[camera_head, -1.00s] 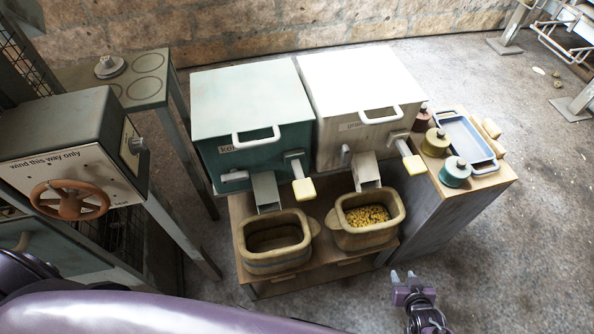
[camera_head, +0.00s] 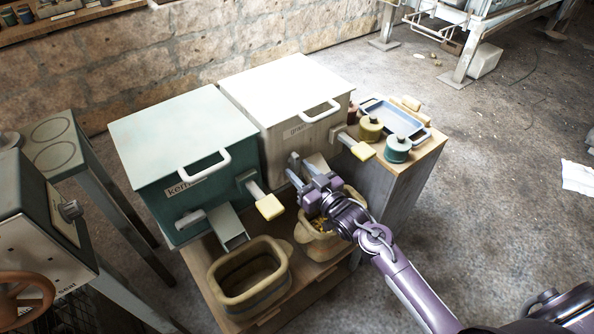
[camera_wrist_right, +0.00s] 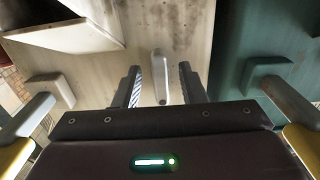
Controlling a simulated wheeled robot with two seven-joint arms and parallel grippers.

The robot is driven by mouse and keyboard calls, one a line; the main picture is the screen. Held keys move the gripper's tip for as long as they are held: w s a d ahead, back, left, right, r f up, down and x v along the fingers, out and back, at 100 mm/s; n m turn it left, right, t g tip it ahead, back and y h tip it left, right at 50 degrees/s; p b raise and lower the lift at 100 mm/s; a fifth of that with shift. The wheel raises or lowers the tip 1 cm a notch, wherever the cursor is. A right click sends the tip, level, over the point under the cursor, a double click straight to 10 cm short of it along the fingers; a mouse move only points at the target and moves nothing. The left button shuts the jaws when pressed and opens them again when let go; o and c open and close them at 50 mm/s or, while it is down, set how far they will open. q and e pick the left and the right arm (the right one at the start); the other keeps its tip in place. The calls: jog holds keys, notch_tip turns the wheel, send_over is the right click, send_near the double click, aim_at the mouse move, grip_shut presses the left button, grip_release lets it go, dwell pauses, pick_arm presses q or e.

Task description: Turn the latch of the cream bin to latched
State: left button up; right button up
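The cream bin (camera_head: 285,90) stands right of the teal bin, its lid shut. Its small pale latch (camera_wrist_right: 160,75) shows on the cream front in the right wrist view, a narrow bar between my fingers. My right gripper (camera_head: 294,169) is at the bin's front, left of the chute, and hides the latch in the head view. In the wrist view the right gripper (camera_wrist_right: 160,88) is open, one finger on each side of the latch, with gaps between. I cannot tell whether either finger touches it. My left gripper is not in view.
The teal bin (camera_head: 185,140) has a yellow-tipped lever (camera_head: 268,206) near my right gripper. The cream bin's yellow-tipped lever (camera_head: 361,149) is on the other side. A tub of yellow grain (camera_head: 324,246) and an empty tub (camera_head: 226,297) stand below. Jars and a blue tray (camera_head: 392,117) are right.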

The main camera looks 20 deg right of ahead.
jog(key=shift+w+a, duration=0.2)
jog(key=shift+w, duration=0.35)
grip_shut()
